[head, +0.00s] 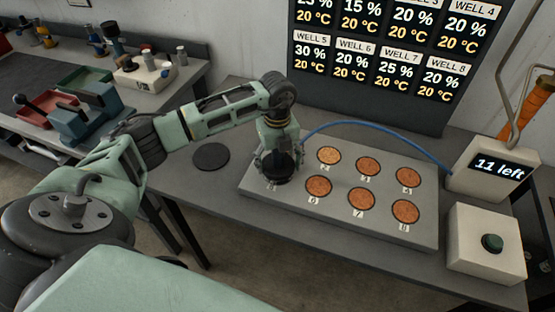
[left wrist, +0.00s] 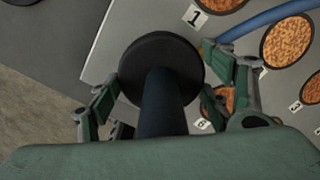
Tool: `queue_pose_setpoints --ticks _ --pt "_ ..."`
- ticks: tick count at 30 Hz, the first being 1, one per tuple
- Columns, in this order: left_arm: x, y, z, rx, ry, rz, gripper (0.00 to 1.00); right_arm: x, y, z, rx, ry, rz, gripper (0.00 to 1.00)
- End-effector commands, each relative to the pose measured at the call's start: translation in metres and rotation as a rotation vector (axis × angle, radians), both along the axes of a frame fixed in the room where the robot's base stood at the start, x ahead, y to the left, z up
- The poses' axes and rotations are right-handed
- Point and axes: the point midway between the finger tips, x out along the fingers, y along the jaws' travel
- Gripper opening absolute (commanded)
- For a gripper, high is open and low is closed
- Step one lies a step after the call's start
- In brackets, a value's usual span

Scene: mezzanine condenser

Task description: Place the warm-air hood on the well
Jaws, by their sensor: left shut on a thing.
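The warm-air hood is a black disc with a dark upright handle; it shows in the left wrist view (left wrist: 140,62) and in the head view (head: 277,174). My left gripper (head: 279,160) is shut on it, with a finger on each side of the handle in the left wrist view (left wrist: 165,95). The hood is over the near left corner of the grey well plate (head: 330,226), where it hides well 5. I cannot tell whether it touches the plate. Well 6 (head: 318,185) is beside it; well 1 (left wrist: 220,4) is uncovered in the left wrist view. My right gripper is out of view.
A blue hose (head: 385,134) arcs behind the plate to a box reading "11 left" (head: 494,167). A box with a green button (head: 486,243) stands at right. A dark round pad (head: 211,157) lies left of the plate. The readings board (head: 375,62) stands behind.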

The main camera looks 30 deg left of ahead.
Motion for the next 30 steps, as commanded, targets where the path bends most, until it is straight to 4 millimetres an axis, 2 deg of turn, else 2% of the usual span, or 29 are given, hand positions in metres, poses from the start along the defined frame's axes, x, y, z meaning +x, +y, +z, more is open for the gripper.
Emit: queue_pose_setpoints --ticks 6,7,12,23,25,28,30 --pt "0.000 0.000 -0.004 -0.001 -0.001 0.000 0.10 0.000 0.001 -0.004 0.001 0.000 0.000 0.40" --pt "0.000 0.000 -0.003 0.000 0.000 0.000 0.75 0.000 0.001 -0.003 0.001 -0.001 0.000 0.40" --pt "0.000 0.000 -0.003 0.000 0.001 0.000 0.90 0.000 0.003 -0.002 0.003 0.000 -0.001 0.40" --pt "0.000 0.000 -0.002 -0.001 0.001 0.000 0.91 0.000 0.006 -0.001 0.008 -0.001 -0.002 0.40" --pt "0.000 0.000 0.003 0.000 0.000 0.000 0.91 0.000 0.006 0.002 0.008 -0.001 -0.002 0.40" --pt "0.001 0.000 0.011 -0.001 -0.002 0.000 0.91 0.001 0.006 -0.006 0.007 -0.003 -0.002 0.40" --pt "0.001 0.000 0.024 0.000 -0.005 0.000 0.91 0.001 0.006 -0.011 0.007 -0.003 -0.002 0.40"
